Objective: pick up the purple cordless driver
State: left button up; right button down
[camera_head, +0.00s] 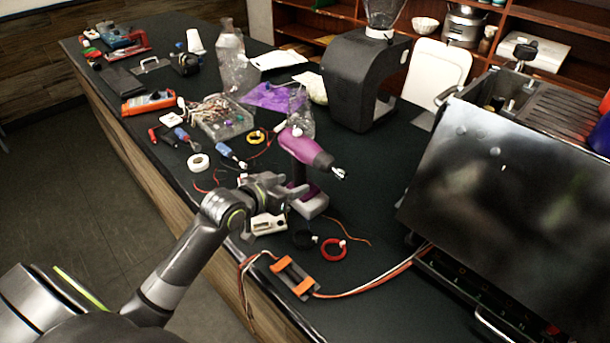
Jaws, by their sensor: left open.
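The purple cordless driver (302,147) stands upright on its battery base on the dark bench top, its chuck pointing right and slightly toward me. My left gripper (290,194) is open beside the driver's handle, just to its left. The handle is partly hidden behind the fingers, and I cannot tell whether they touch it. My right gripper is not in view.
A small white meter (268,223), a red wire coil (334,249) and an orange-ended holder (295,277) with wires lie near the front edge. The brewer's dark panel (500,185) stands at right. A clear tray (222,120) of parts lies behind.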

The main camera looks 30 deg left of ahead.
aim_at(296, 180)
pick_arm(q)
jog(key=x, duration=0.2)
jog(key=p+x, duration=0.1)
jog(key=x, duration=0.1)
jog(key=shift+w+a+r, duration=0.1)
jog(key=shift+a+r, duration=0.05)
jog(key=shift+r, duration=0.1)
jog(key=shift+w+f, duration=0.3)
jog(key=shift+w, duration=0.2)
grip_shut()
jog(key=shift+r, duration=0.2)
